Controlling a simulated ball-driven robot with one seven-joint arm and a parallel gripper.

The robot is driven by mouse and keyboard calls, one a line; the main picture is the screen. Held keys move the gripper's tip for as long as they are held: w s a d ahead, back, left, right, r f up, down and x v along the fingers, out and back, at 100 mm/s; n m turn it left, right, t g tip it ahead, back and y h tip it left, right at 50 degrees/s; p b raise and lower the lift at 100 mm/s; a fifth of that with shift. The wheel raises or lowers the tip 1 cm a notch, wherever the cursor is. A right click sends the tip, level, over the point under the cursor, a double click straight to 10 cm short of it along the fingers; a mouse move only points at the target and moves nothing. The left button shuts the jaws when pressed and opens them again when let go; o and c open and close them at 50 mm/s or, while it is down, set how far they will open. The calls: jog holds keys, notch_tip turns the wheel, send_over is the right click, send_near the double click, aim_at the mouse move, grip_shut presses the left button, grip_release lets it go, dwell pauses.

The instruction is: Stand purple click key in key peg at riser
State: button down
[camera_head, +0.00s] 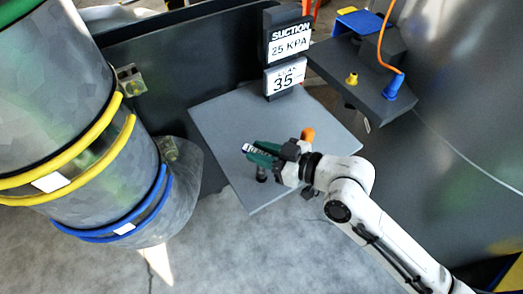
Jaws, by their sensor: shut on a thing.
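My gripper (262,154) has green fingers and is over the grey square board in the middle of the view. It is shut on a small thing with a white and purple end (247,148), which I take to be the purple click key. The key sticks out to the left of the fingers and looks tilted, closer to lying than upright. Most of it is hidden by the fingers. A short dark post (261,174) stands just below the fingers; I cannot tell whether it touches them. I cannot make out for sure which fitting is the key peg.
The grey board (225,115) is mostly bare. An orange piece (307,134) shows behind my gripper. Signs reading suction 25 KPA (289,46) and 35 (285,78) stand at its back. A dark shelf (335,66) holds yellow and blue fittings. Large banded ducts (70,120) fill the left.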

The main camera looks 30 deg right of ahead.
jog(key=shift+f+b, duration=0.5)
jog(key=shift+f, duration=0.2)
jog(key=c, duration=0.8)
grip_release()
jog(key=shift+c, duration=0.2)
jog(key=b+v, duration=0.2)
jog(key=v, duration=0.8)
jog(key=shift+s+d+r, duration=0.15)
jog(key=shift+s+d, duration=0.05)
jog(key=shift+s, duration=0.15)
